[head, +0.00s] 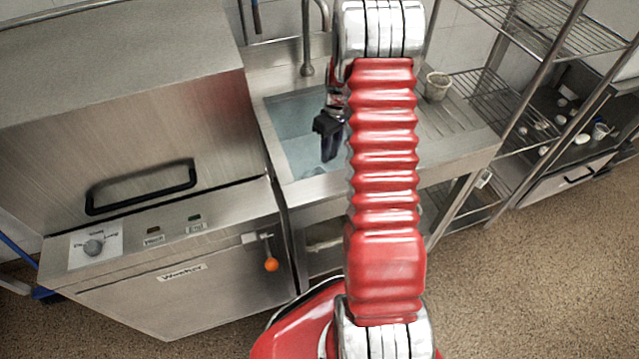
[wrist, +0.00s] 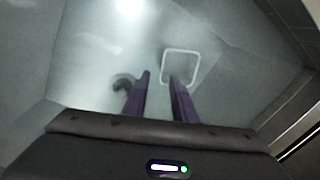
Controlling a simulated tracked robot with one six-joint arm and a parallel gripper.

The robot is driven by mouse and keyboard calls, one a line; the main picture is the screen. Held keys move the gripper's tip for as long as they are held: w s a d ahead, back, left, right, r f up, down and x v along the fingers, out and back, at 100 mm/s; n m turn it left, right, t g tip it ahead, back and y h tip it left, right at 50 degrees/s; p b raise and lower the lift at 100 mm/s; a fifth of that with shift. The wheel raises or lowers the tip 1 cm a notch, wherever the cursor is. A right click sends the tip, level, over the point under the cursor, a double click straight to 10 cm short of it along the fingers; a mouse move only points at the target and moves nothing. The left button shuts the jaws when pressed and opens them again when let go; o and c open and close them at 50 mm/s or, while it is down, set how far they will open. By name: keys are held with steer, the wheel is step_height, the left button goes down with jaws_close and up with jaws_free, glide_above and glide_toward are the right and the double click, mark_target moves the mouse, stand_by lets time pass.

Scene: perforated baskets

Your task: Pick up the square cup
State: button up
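A pale square outline, which looks like the rim of the square cup (wrist: 181,51), shows in the wrist view inside the sink basin. It lies just beyond and to the right of my fingertips. My gripper (wrist: 160,77) has its two dark fingers apart with nothing held between them. The right fingertip overlaps the near edge of the square rim in the picture; I cannot tell the height gap between them. In the head view my gripper (head: 328,155) hangs over the sink, pointing down. The square cup is not visible in the head view, where my arm covers part of the sink.
The steel sink (head: 278,120) has raised walls around my gripper and a tap (head: 307,45) behind it. A dark curved thing (wrist: 122,82) lies left of my fingers. A steel machine (head: 150,220) stands left, wire shelves (head: 540,25) right.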

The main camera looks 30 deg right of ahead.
mark_target(326, 171)
steer(key=shift+a+f, duration=0.15)
steer(key=shift+f, duration=1)
steer(key=shift+a+f, duration=0.1)
steer(key=shift+f, duration=1)
steer(key=shift+s+a+f, duration=0.1)
steer(key=shift+a+f, duration=0.15)
steer(key=shift+f, duration=1.05)
steer(key=shift+a+f, duration=0.2)
steer(key=shift+f, duration=1.05)
steer(key=shift+c, duration=0.6)
jaws_close()
